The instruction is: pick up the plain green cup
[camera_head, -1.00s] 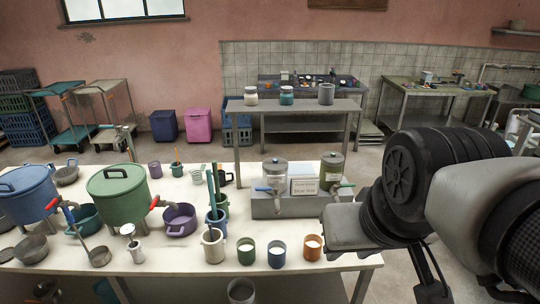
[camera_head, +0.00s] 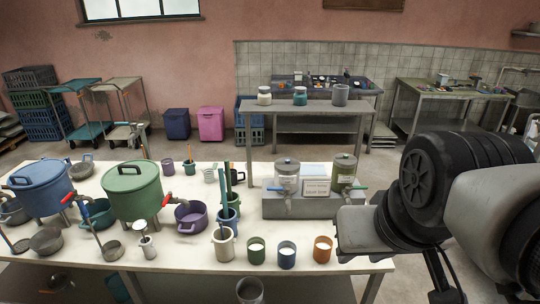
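The plain green cup (camera_head: 256,251) stands upright on the front edge of the white table, with something white inside. A blue cup (camera_head: 287,255) and an orange cup (camera_head: 322,249) stand in a row to its right, also with white inside. My gripper's fingers do not show.
The table (camera_head: 190,258) also holds a blue pot (camera_head: 42,187), a green pot (camera_head: 133,190), a purple pan (camera_head: 190,216) and a beige jar (camera_head: 224,245) with tall sticks just left of the green cup. A grey stand (camera_head: 312,206) with two dispensers is behind the cups.

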